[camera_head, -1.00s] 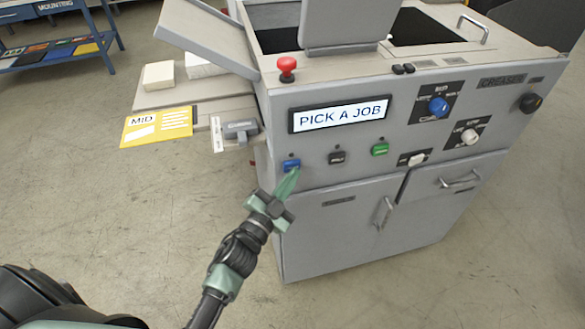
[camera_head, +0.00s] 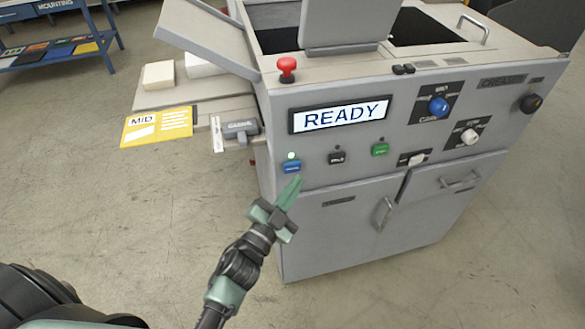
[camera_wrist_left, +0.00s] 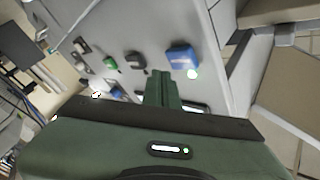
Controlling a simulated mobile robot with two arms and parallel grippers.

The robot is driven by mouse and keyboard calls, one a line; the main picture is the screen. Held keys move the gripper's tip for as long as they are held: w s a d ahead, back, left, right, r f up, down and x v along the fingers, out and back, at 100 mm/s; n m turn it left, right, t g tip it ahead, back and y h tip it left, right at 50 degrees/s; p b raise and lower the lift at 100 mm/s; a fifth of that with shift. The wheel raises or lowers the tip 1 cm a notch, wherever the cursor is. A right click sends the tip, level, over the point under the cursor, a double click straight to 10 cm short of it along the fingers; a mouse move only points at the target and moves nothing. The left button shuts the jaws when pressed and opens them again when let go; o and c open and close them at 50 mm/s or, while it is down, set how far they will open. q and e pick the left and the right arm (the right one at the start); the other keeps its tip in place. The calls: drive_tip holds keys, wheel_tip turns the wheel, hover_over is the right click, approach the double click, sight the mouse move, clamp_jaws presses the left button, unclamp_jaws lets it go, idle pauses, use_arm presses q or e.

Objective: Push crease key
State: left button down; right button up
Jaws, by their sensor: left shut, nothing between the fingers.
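The crease key appears to be the blue key (camera_head: 291,167) at the lower left of the grey machine's front panel (camera_head: 300,225); its label is too small to read. A small lamp (camera_head: 291,155) above it glows green-white. The display (camera_head: 339,115) reads READY. My left gripper (camera_head: 292,186) is shut and empty, its tips just below and right of the blue key, apart from it. In the left wrist view the blue key (camera_wrist_left: 183,57) lies beyond the fingertips (camera_wrist_left: 160,80), to their right. My right gripper is not in view.
A dark key (camera_head: 337,157) and a green key (camera_head: 380,150) sit right of the blue one. A red mushroom button (camera_head: 287,66) stands on the top edge. A yellow MID card (camera_head: 157,126) lies on the left side table. The floor in front is clear.

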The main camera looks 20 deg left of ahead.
use_arm(q)
drive_tip(key=shift+s+d, duration=0.7)
drive_tip(key=shift+s, duration=0.35)
drive_tip(key=shift+s+d, duration=0.65)
drive_tip(key=shift+s, duration=0.35)
